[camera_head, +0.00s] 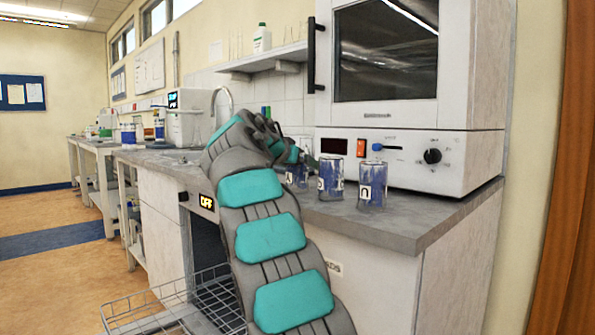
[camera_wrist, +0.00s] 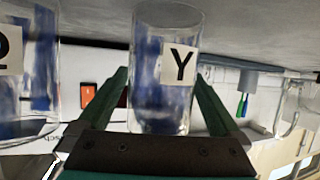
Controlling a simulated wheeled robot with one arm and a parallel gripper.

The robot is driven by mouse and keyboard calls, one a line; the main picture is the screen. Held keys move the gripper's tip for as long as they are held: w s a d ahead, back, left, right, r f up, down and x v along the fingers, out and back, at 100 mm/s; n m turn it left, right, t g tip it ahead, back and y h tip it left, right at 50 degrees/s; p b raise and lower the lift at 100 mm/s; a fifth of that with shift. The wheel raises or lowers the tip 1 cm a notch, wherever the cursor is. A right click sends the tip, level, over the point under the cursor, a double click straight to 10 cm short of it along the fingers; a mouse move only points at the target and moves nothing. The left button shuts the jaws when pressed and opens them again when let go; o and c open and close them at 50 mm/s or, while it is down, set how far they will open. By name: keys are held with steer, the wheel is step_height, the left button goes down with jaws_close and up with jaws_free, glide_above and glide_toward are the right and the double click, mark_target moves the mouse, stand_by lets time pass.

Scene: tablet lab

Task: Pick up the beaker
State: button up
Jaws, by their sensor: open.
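Several glass beakers with blue bands and letter labels stand in a row on the counter, in front of the white oven. In the wrist view, which looks upside down, a beaker labelled Y (camera_wrist: 151,60) is between the two green fingers of my gripper (camera_wrist: 163,80). The fingers are spread to either side of it, and I cannot tell whether they touch it. A second beaker (camera_wrist: 38,85) shows at the left edge. In the head view, the nearest beaker (camera_head: 372,182), a middle beaker (camera_head: 331,176) and a left beaker (camera_head: 297,176), partly behind my arm, stand upright.
The white oven (camera_head: 411,160) stands close behind the beakers. The grey counter (camera_head: 410,222) has free room at its front right corner. A wire rack (camera_head: 150,305) sticks out low at the front. A wall shelf (camera_head: 262,62) with a bottle (camera_head: 262,40) hangs above.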

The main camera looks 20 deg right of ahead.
steer(key=c, duration=1.5)
steer(key=shift+r, duration=0.1)
steer(key=shift+c, duration=0.2)
